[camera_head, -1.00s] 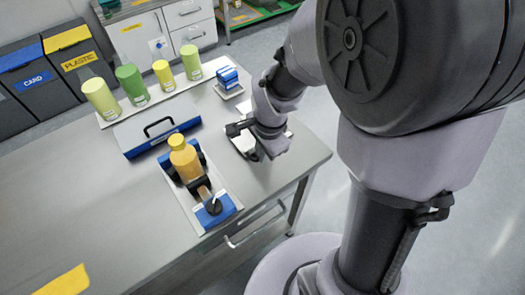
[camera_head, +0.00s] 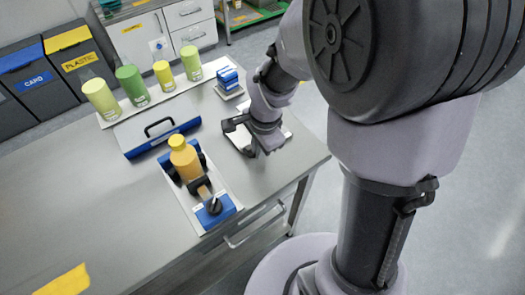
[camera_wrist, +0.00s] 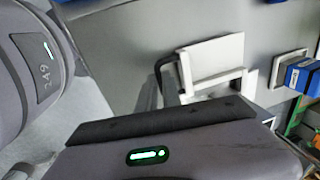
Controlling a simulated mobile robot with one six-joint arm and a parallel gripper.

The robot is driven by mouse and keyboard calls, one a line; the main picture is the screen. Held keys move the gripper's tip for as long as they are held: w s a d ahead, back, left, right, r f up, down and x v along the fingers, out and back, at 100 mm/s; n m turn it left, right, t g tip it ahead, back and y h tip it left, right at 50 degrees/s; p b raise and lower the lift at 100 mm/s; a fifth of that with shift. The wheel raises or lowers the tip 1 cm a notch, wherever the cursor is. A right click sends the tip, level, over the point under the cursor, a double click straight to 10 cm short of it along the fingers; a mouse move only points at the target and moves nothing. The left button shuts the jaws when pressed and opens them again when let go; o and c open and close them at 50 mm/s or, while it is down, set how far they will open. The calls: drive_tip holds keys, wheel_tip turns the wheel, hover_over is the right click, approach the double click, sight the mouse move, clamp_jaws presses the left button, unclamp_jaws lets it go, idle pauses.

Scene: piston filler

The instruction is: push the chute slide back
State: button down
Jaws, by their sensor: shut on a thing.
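A white chute part (camera_wrist: 212,62), which I take to be the chute slide, stands on the grey table in the wrist view. In the head view the white piece (camera_head: 240,139) shows only partly, behind my arm near the table's right end. My gripper (camera_head: 250,152) is low over the table at this piece and shut on it. In the wrist view the gripper body covers the lower middle, and the fingertips and exact contact are hidden.
A blue-edged case (camera_head: 158,130) and several green and yellow cylinders stand behind. The front left table is mostly clear.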

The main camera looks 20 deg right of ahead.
sight(249, 141)
drive_tip(key=w, duration=0.2)
drive_tip(key=w+a, duration=0.1)
drive_tip(key=w, duration=0.1)
drive_tip(key=shift+w+a, duration=0.2)
drive_tip(key=shift+w, duration=0.1)
drive_tip(key=c, duration=1.5)
unclamp_jaws()
drive_tip(key=shift+w+a, duration=0.1)
drive_tip(key=shift+w, duration=0.05)
drive_tip(key=s+r+p, duration=0.1)
drive_tip(key=r+p, duration=0.1)
drive_tip(key=r, duration=0.3)
drive_tip(key=s+r+p, duration=0.1)
drive_tip(key=r+p, duration=0.2)
drive_tip(key=r, duration=0.3)
drive_tip(key=s+d+r+p, duration=0.1)
drive_tip(key=r+p, duration=0.1)
drive_tip(key=r, duration=0.4)
drive_tip(key=shift+r+p, duration=0.1)
drive_tip(key=shift+p, duration=0.2)
